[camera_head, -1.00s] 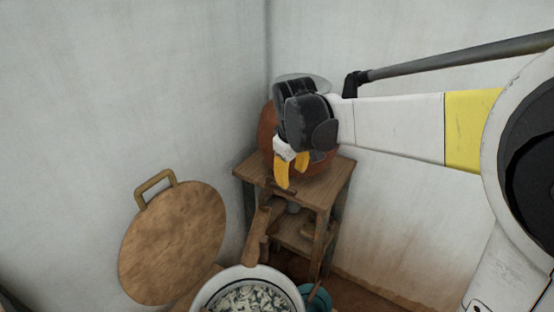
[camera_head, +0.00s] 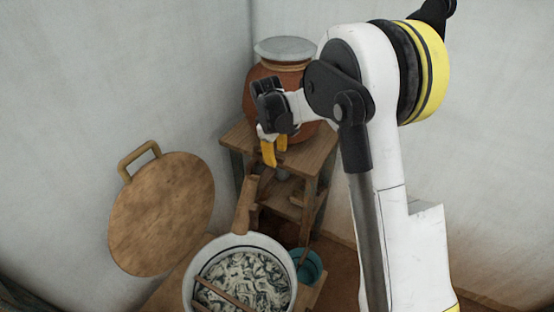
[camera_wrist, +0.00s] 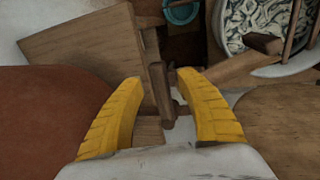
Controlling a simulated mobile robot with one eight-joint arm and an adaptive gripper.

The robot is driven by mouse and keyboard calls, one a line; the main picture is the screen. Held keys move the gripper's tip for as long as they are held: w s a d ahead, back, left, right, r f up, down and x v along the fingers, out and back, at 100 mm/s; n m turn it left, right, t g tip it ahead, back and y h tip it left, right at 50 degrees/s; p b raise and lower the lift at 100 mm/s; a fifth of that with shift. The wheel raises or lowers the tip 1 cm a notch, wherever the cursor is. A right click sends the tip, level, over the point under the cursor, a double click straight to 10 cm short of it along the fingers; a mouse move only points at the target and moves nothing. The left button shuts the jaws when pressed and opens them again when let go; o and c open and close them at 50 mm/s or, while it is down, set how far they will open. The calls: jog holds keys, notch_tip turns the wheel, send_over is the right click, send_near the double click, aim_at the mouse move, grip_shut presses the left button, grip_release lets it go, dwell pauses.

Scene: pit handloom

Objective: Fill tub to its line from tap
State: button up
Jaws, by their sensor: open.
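The tub (camera_head: 205,245) is white with a dark line around its inside, low in the head view. Pale and dark coiled material fills much of its visible inside; I cannot tell the water level. A brown clay pot (camera_head: 256,92) with a grey lid stands on a wooden stand. My gripper (camera_head: 274,152) is open in front of the pot, above the stand's front edge. In the wrist view, a dark wooden bar (camera_wrist: 158,90) shows between and beyond the open yellow fingers (camera_wrist: 159,80). I cannot tell whether it is the tap's handle. No running water shows.
A wooden trough (camera_head: 246,205) reaches the tub's back rim. Sticks (camera_head: 222,293) lie across the tub. A teal bowl (camera_head: 310,265) stands right of it. A round wooden lid (camera_head: 160,215) leans against the left wall. Walls close in behind the stand (camera_head: 312,152).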

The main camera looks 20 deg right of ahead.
jog(key=shift+w+d+f, duration=0.1)
jog(key=shift+f, duration=0.65)
grip_shut()
